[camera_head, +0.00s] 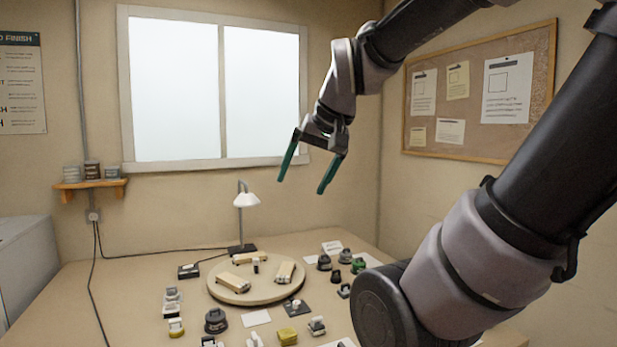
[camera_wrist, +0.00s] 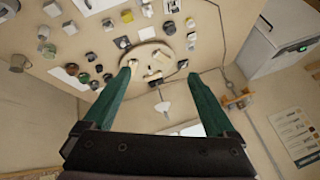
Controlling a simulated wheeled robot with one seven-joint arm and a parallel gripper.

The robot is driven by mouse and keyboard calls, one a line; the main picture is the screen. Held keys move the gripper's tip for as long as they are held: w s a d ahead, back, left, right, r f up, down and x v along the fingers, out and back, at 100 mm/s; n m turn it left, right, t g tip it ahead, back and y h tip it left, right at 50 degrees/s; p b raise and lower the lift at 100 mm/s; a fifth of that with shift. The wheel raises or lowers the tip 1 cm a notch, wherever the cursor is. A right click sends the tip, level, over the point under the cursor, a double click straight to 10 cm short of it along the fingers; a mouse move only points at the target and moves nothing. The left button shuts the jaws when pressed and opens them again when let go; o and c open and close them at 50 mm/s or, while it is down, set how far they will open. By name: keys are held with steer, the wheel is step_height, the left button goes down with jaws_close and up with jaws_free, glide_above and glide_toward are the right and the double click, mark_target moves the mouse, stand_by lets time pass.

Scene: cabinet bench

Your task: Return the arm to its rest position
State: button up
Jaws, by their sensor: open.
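My gripper (camera_head: 304,183) has green fingers spread apart with nothing between them. It hangs in the air in front of the window, well above the bench. My arm comes from the upper right and bends down to the gripper. In the wrist view my gripper (camera_wrist: 164,85) also shows open, with the bench and its items beyond the fingers. A round wooden board (camera_head: 225,292) with several wooden pieces stands on the bench, below and apart from the gripper.
A white lamp (camera_head: 245,199) stands behind the board. Several small items, such as a dark round one (camera_head: 216,321), surround the board on the bench (camera_head: 125,300). A grey cabinet (camera_head: 28,265) stands at left, below a small shelf (camera_head: 91,187). A pinboard (camera_head: 480,88) hangs at right.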

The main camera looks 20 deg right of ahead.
steer(key=shift+s+r, duration=0.15)
steer(key=shift+s, duration=0.95)
stand_by(0.6)
